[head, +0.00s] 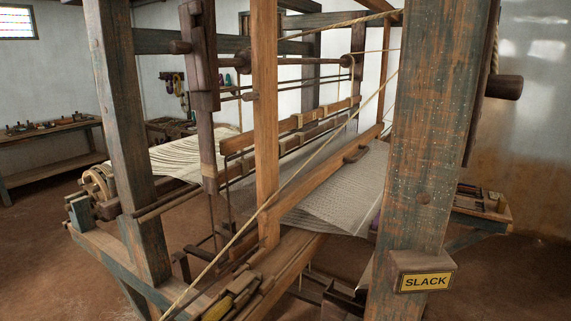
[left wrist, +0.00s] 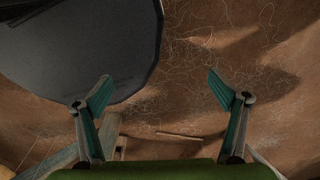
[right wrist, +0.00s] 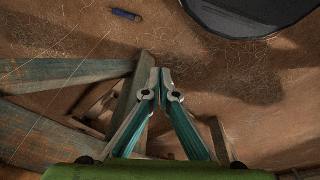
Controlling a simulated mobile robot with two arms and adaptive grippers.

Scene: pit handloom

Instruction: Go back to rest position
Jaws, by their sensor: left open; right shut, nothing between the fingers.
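My left gripper (left wrist: 166,92) shows in the left wrist view with its two teal fingers spread apart and nothing between them, above the brown earthen floor (left wrist: 230,50). My right gripper (right wrist: 164,82) shows in the right wrist view with its fingertips together and nothing held. It is above the floor, with blue-grey timber beams (right wrist: 60,75) below and to the left of it. Neither gripper shows in the head view. The wooden handloom (head: 265,130) fills the head view, with pale woven cloth (head: 340,190) on it.
A thick post (head: 425,130) with a SLACK sign (head: 425,281) stands close at the right. A rope (head: 300,175) slants across the loom. A bench (head: 50,165) with small items stands at the left wall. A small blue cylinder (right wrist: 126,15) lies on the floor.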

